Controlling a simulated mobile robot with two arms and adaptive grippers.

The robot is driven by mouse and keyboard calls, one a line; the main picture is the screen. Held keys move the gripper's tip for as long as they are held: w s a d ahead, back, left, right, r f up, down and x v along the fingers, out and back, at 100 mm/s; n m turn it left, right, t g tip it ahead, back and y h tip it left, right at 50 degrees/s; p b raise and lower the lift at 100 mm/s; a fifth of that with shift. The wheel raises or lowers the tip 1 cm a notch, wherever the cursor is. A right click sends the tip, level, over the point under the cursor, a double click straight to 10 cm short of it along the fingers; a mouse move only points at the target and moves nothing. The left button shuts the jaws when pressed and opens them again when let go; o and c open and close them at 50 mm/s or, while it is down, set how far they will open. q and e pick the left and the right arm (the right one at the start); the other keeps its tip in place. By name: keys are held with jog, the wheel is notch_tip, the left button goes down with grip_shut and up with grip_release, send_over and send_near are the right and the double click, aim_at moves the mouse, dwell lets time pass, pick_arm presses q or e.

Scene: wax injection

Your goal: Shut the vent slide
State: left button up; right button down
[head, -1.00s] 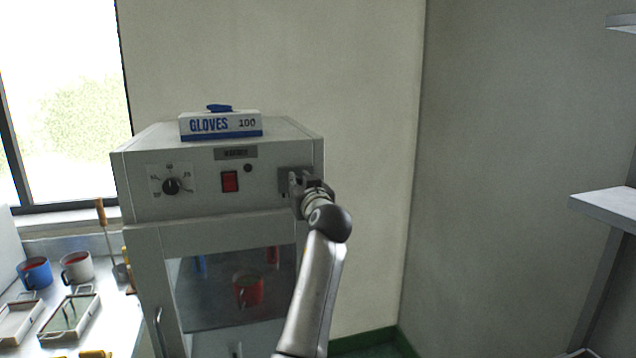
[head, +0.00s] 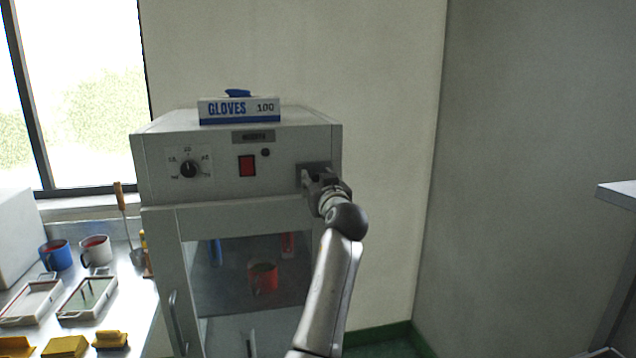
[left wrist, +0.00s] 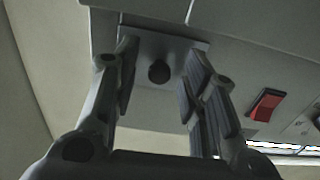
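The vent slide is a grey plate (left wrist: 160,42) with a dark round knob (left wrist: 159,72), on the upper right of the cabinet's front. In the head view the plate (head: 318,165) shows behind my left gripper (head: 317,181), which hides the knob and most of the slide. In the left wrist view my left gripper (left wrist: 162,58) is open. Its fingers are apart, one on each side of the knob, with a gap on both sides. I cannot tell whether the fingertips touch the plate. My right gripper is in neither view.
The grey cabinet (head: 225,218) has a dial (head: 189,169), a red switch (head: 247,166) and a windowed door with a red mug (head: 263,278) behind it. A glove box (head: 239,110) lies on top. Mugs, frames and yellow blocks stand on the left bench (head: 140,300).

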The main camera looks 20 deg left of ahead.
pick_arm(q)
jog(key=shift+s+r, duration=0.1)
jog(key=shift+r, duration=0.25)
send_near(314, 136)
jog(key=x, duration=0.5)
jog(key=shift+a, duration=0.15)
